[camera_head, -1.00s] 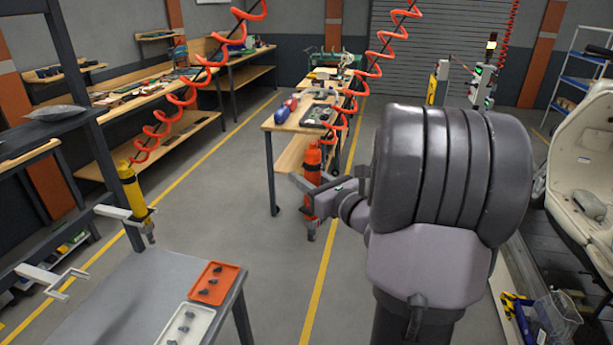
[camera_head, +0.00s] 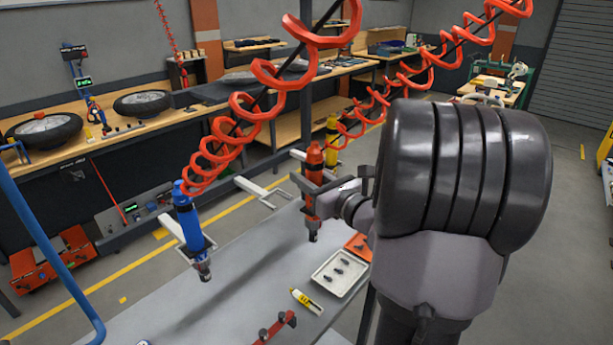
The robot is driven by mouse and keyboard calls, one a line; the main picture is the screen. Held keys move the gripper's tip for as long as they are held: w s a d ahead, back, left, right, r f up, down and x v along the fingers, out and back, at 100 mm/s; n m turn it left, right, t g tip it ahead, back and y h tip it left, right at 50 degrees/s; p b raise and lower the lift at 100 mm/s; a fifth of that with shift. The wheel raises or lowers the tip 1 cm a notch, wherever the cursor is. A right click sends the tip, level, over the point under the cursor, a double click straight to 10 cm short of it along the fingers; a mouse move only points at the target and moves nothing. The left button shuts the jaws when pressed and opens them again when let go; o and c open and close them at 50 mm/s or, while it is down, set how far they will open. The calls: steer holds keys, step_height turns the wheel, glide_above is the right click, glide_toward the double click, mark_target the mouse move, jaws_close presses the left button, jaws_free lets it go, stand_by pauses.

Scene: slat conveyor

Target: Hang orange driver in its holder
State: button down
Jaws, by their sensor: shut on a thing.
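The blue driver (camera_head: 187,222) sits upright in a similar holder at the left. The yellow driver (camera_head: 332,138) is behind and right of the orange one. My arm hides part of the right side.
A grey table (camera_head: 235,285) lies below the holders, with a white tray (camera_head: 341,272) of small dark parts, an orange tray (camera_head: 358,246), a yellow marker (camera_head: 306,301) and a red rack (camera_head: 276,328). Coiled red hoses (camera_head: 262,105) hang across the space. A blue tube frame (camera_head: 45,245) stands at the left.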

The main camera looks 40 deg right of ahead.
steer(key=w, duration=0.4)
steer(key=w+f, duration=0.1)
steer(key=w, duration=0.3)
steer(key=w+a, duration=0.1)
steer(key=w, duration=0.4)
steer(key=shift+f+p, duration=0.35)
steer(key=shift+s, duration=0.1)
steer(key=shift+f+b, duration=0.25)
steer(key=shift+b, duration=0.05)
stand_by(0.4)
steer(key=shift+f, duration=0.2)
steer(key=shift+f+b, duration=0.35)
steer(key=shift+b, duration=0.15)
stand_by(0.5)
steer(key=c, duration=0.9)
jaws_free()
